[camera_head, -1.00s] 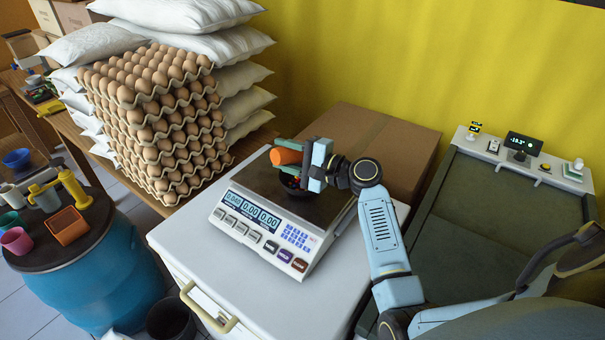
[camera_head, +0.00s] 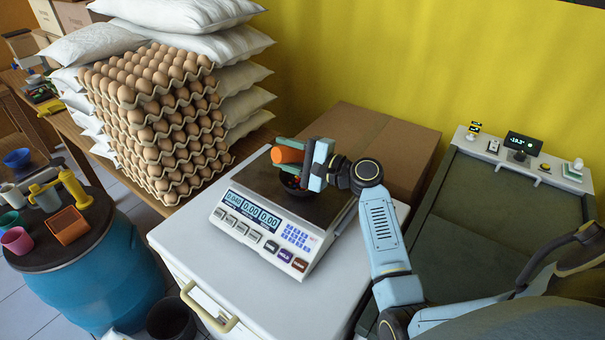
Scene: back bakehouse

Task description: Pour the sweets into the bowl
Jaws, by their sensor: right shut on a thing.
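My right gripper (camera_head: 306,160) is shut on an orange cup (camera_head: 287,155), which is tipped on its side with its mouth to the left. The cup is above a dark bowl (camera_head: 292,184) on the plate of the scale. The gripper and cup cover much of the bowl. A little red shows at the bowl, too small to make out as sweets. The inside of the cup cannot be seen. My left gripper is not in view.
The bowl stands on a digital scale (camera_head: 236,228) on a white cabinet (camera_head: 185,240). A cardboard box (camera_head: 375,140) is behind it. Stacked egg trays (camera_head: 150,120) stand to the left. A blue barrel (camera_head: 110,285) holds coloured cups and a square orange container (camera_head: 68,226).

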